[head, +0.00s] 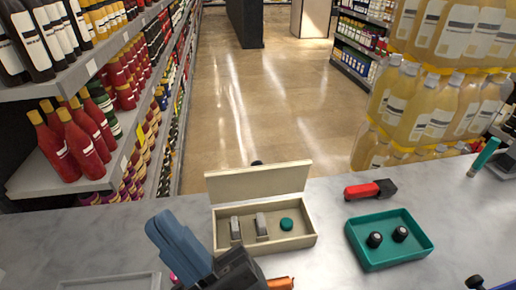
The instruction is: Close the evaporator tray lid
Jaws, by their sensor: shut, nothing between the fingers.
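A beige box (265,244) with a hinged lid (258,184) sits on the counter at the middle. The lid stands raised along the far edge, so the box is open. Inside are two grey metal pieces (262,224) and a green round cap (287,224). My gripper (163,226) is at the lower left, left of and nearer than the box. Its blue fingers are together, point up and left, and hold nothing. The dark gripper body overlaps the view just in front of the box's near left corner.
A teal tray (391,262) with two black knobs (400,234) stands to the right. A red and black tool (370,190) lies behind it. A grey tray (110,282) is at the lower left. Bottles (438,113) stand beyond the counter at right.

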